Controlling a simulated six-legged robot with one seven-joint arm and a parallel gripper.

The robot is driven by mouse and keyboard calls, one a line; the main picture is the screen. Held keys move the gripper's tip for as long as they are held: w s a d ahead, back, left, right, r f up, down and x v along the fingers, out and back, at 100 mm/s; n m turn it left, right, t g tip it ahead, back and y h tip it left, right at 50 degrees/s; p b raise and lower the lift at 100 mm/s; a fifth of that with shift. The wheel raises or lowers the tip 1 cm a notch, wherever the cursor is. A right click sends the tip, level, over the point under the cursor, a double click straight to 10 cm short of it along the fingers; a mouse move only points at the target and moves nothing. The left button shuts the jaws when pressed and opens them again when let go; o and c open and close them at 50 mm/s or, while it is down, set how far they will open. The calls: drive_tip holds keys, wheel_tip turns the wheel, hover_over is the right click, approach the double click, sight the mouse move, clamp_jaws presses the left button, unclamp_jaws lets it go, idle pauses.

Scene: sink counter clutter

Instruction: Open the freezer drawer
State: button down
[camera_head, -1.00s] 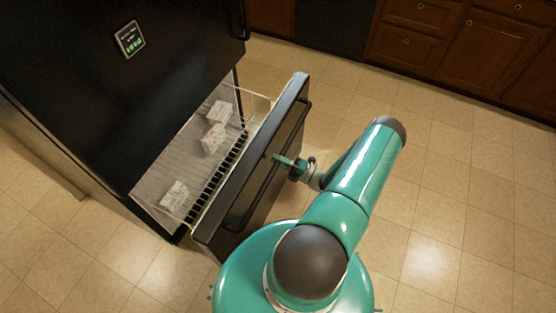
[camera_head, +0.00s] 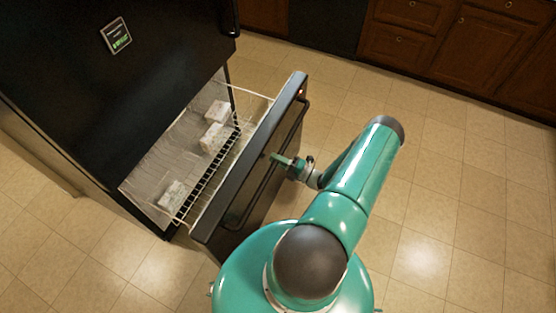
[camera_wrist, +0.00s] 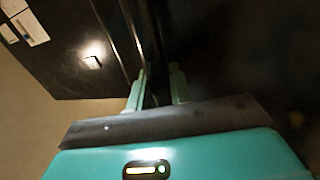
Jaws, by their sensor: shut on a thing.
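The freezer drawer (camera_head: 232,200) is pulled out from the bottom of the black fridge (camera_head: 120,85) in the head view. Its wire basket shows, with several pale wrapped packages inside, one of them at the near end (camera_head: 172,194). A dark bar handle (camera_head: 291,137) runs along the drawer front. My gripper (camera_head: 276,158) is at the handle's middle and is shut on it. In the wrist view, my two green fingers (camera_wrist: 157,88) stand on either side of the dark handle bar (camera_wrist: 134,35); the exact contact is dim.
Brown wooden cabinets (camera_head: 485,50) and a dark appliance front (camera_head: 325,25) stand along the back. The tiled floor (camera_head: 455,180) to the right of the drawer is clear. A small display (camera_head: 115,36) is on the fridge front.

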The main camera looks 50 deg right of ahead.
drive_tip(key=shift+w, duration=0.1)
drive_tip(key=c, duration=1.3)
unclamp_jaws()
drive_tip(key=v, duration=1.4)
drive_tip(key=shift+w, duration=0.1)
